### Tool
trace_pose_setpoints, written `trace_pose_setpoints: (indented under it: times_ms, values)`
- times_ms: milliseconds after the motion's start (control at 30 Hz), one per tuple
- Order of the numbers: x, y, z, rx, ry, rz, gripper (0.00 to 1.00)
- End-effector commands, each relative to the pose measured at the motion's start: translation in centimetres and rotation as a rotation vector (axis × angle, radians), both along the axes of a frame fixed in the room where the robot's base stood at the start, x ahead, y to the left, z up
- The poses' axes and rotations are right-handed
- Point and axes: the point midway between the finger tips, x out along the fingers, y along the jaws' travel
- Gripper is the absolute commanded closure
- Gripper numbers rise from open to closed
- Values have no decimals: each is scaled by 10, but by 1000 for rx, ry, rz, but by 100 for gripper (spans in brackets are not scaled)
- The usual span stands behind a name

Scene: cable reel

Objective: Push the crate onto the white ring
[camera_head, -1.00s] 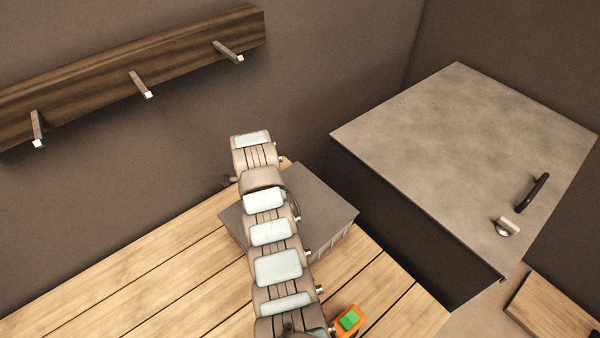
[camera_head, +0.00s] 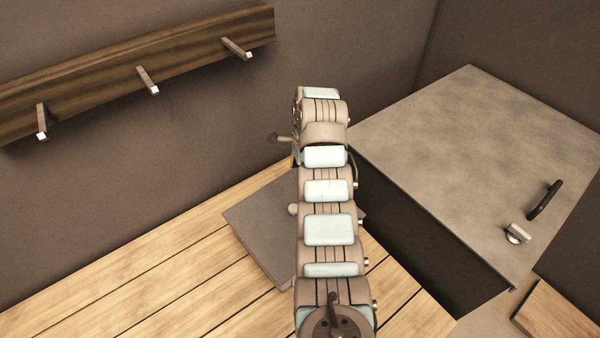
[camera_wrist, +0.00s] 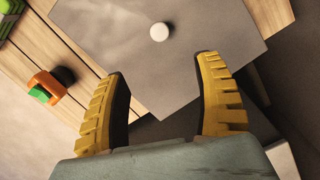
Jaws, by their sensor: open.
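A grey flat-topped box (camera_head: 262,228), apparently the crate, sits on the plank table, partly behind my arm. A small round white knob (camera_head: 293,209) shows on its top. In the wrist view the grey top (camera_wrist: 110,35) and its knob (camera_wrist: 160,32) lie beyond my gripper (camera_wrist: 163,68). The two yellow ribbed fingers are spread apart with nothing held between them. They overlap the near edge of the grey top in the picture; I cannot tell whether they touch it. In the head view my arm hides most of the gripper. I see no white ring in either view.
A large grey cabinet (camera_head: 470,150) with a black handle (camera_head: 545,200) stands right of the table. A wooden peg rail (camera_head: 130,70) hangs on the wall. An orange and green object (camera_wrist: 47,88) is on the left in the wrist view. The table's left planks (camera_head: 130,270) are clear.

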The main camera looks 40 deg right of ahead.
Motion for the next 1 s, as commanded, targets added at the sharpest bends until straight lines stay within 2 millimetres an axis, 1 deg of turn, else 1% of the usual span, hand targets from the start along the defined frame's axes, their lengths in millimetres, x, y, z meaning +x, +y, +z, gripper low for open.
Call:
trace_pose_setpoints:
  times_ms: [167, 800, 1000]
  values:
    - [-1, 2, -20, 3, 4, -1, 32]
    - [6, 13, -121, 2, 2, -2, 32]
    - [8, 16, -149, 2, 2, -1, 32]
